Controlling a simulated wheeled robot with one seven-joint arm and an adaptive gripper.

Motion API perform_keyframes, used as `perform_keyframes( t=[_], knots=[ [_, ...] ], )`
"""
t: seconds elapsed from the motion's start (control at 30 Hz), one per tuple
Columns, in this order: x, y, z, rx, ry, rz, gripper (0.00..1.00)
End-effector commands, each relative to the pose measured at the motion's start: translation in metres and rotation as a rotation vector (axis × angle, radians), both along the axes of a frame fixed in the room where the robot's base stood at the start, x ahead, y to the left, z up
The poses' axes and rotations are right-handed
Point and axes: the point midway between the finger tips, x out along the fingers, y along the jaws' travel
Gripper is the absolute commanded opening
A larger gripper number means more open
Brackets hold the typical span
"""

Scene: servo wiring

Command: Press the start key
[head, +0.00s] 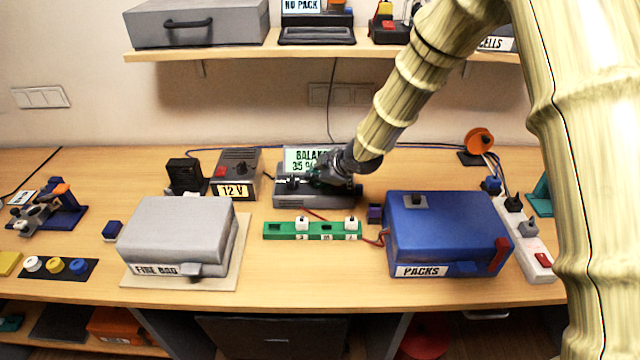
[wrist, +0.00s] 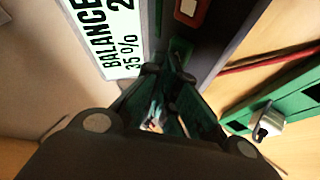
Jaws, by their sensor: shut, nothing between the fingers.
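The grey charger (head: 300,200) stands at the back middle of the table. Its lit screen (head: 300,158) reads "BALANCE" and "35 %"; the screen also shows in the wrist view (wrist: 108,40). My gripper (head: 298,183) is shut and empty, low over the charger's top. In the wrist view a green key (wrist: 181,48) on the charger lies just beyond my fingertips (wrist: 168,73). I cannot tell whether they touch it, and I read no label on it.
A green strip with white plugs (head: 312,231) lies in front of the charger. A blue "PACKS" box (head: 445,228) stands to the right, a grey "FIRE BAG" box (head: 178,232) at front left. A "12 V" supply (head: 238,168) is left of the charger.

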Motion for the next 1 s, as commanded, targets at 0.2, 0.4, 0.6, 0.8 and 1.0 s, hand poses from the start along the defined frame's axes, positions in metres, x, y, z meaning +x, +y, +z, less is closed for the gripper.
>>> perform_keyframes(
  t=[0.2, 0.4, 0.6, 0.8, 1.0],
  knots=[
    [0.0, -0.0001, -0.0025, 0.0, 0.0, 0.0, 0.0],
    [0.0, 0.0, -0.0043, 0.0, 0.0, 0.0, 0.0],
    [-0.0001, 0.0, -0.0062, 0.0, 0.0, 0.0, 0.0],
    [-0.0002, -0.0001, -0.0083, -0.001, 0.001, 0.0, 0.0],
    [-0.0002, -0.0001, -0.0077, -0.001, 0.001, 0.0, 0.0]
  ],
)
